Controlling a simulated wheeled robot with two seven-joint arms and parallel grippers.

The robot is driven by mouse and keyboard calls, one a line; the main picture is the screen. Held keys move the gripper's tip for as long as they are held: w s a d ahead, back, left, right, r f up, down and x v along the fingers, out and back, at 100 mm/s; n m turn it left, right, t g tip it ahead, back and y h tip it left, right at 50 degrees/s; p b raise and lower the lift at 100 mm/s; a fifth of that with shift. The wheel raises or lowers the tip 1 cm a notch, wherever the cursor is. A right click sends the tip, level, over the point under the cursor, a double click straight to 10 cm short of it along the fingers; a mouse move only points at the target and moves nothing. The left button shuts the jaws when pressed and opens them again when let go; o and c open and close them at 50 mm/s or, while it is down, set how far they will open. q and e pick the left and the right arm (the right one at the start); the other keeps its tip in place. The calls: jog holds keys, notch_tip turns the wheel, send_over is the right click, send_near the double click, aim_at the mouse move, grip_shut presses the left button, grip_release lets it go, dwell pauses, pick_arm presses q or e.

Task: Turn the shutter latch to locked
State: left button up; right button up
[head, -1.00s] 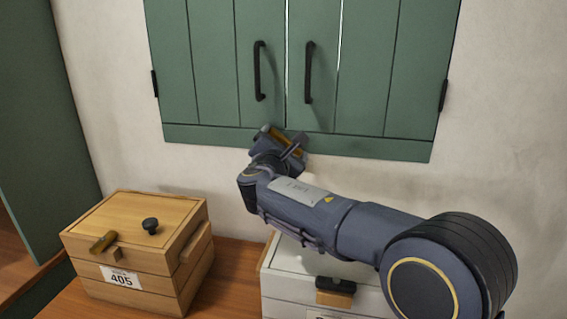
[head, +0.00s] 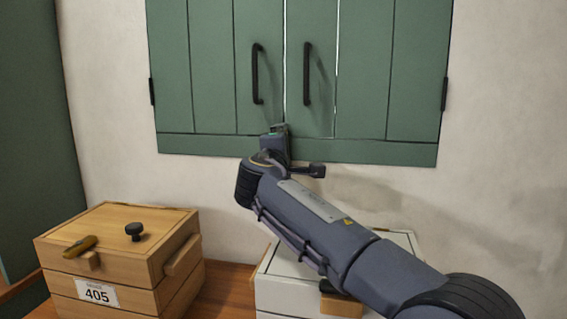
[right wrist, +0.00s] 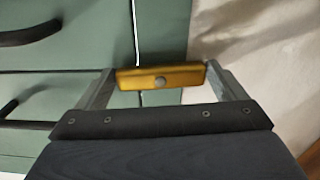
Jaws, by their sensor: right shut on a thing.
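The latch (right wrist: 160,77) is a short brass-yellow bar with a round grey pivot in its middle, at the bottom rail of the green shutters. In the right wrist view it lies between the two fingers of my right gripper (right wrist: 157,88), one at each end. Its length runs roughly parallel to the shutter handles, across the rail. In the head view my right gripper (head: 277,130) is at the bottom rail, below the handles, and hides the latch. The green shutters (head: 210,70) look closed. My left gripper is not in view.
Two black handles (head: 255,75) (head: 307,75) stand out above my gripper. A wooden box (head: 150,222) labelled 405, with a knob on top, stands at lower left. A white box (head: 405,240) stands partly behind my right arm. Plain wall lies below the shutters.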

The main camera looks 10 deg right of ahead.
jog(key=shift+f+m+b, duration=0.15)
jog(key=shift+m+b, duration=0.2)
jog(key=shift+m, duration=0.15)
jog(key=o, duration=0.7)
jog(key=b+v, duration=0.1)
jog(key=v, duration=0.6)
jog(key=shift+s, duration=0.4)
